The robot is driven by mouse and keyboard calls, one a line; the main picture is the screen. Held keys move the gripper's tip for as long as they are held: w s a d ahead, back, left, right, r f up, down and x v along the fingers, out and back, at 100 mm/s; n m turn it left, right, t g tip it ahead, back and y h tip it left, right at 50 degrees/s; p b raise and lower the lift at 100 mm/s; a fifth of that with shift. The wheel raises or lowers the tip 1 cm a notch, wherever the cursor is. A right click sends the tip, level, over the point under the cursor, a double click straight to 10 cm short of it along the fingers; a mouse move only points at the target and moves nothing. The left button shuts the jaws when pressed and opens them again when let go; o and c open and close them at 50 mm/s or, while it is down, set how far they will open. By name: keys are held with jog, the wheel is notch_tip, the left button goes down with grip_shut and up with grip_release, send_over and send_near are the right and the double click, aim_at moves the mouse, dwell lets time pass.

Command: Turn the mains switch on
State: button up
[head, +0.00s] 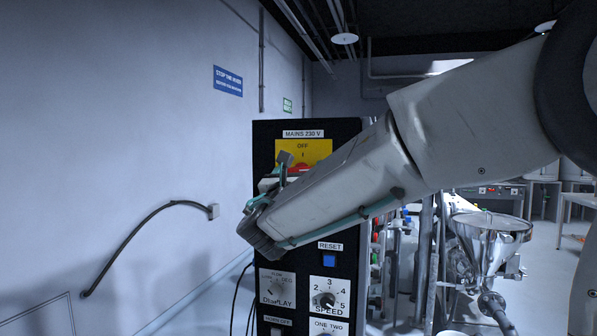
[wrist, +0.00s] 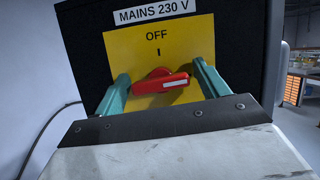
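The mains switch is a red rotary handle (wrist: 160,84) on a yellow plate (wrist: 160,46) marked OFF, below a label reading MAINS 230 V. In the wrist view the handle lies roughly level, with a white bar on its right half. My gripper (wrist: 158,78) is open, with one green finger on each side of the handle and a gap showing at both sides. In the head view my gripper (head: 284,172) is in front of the yellow plate (head: 308,149) and my arm hides most of the switch. Whether the fingers touch the plate is unclear.
The black control panel (head: 348,130) also carries a blue reset button (head: 329,260), a display knob and a speed knob (head: 323,299) below my arm. A steel hopper (head: 488,240) stands to the right. A cable hangs on the left wall.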

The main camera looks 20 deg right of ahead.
jog(key=c, duration=0.8)
jog(key=shift+o, duration=0.3)
jog(key=shift+m+h, duration=0.3)
jog(key=shift+m, duration=0.5)
jog(key=o, duration=1)
jog(key=v, duration=0.7)
jog(key=shift+s+a, duration=0.3)
